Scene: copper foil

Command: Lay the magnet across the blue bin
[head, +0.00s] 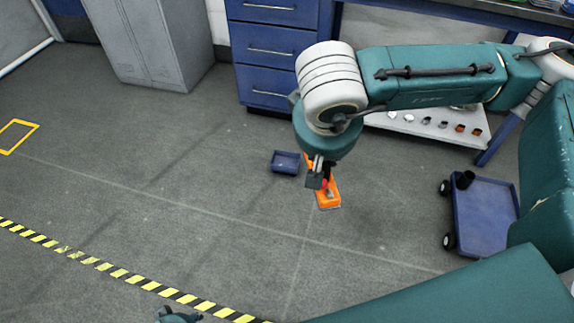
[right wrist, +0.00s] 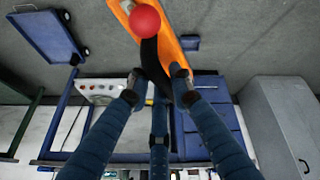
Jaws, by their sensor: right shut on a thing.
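The magnet (head: 329,197) is an orange block with a grey edge, a black handle and a red ball. In the right wrist view the orange body (right wrist: 183,58) runs behind the fingers, and the red ball (right wrist: 145,19) is at the top. My right gripper (head: 318,178) is shut on the handle and partly hides it in the head view. Its three fingers (right wrist: 157,82) meet around the black part. The blue bin (head: 286,162) is small and open, up and left of the magnet; it also shows in the right wrist view (right wrist: 190,43).
A blue flat cart (head: 485,212) on wheels stands at the right with a black cup on it. A blue drawer cabinet (head: 270,50) and a grey locker (head: 155,45) line the back. A white shelf (head: 400,122) holds several small things. The floor at left is clear.

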